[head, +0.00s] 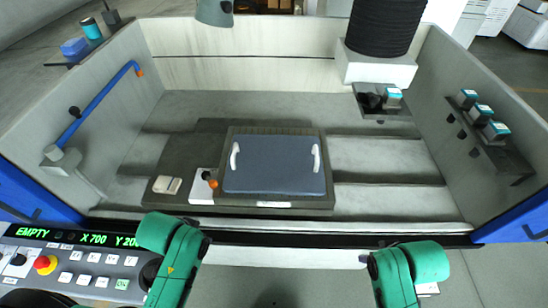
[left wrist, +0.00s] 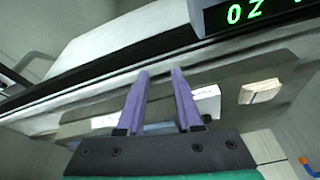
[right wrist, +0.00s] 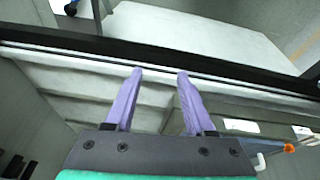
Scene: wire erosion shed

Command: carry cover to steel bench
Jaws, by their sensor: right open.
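The cover (head: 275,165) is a dark blue panel with two white upright handles, one near each side. It lies flat on a dark plate inside the machine tank. No steel bench can be made out in any view. My left gripper (left wrist: 160,71) shows two purple fingers standing apart with nothing held between them. My right gripper (right wrist: 160,74) is open and empty. In the head view both green arms end at the tank's front edge, short of the cover, and their fingertips are hidden.
A control panel (head: 75,264) with a red button stands at the front left. A pale block (head: 167,185) and an orange knob (head: 213,184) sit left of the cover. A black cylindrical bellows (head: 385,25) hangs at the back. Tank walls enclose the sides; the tank floor right of the cover is clear.

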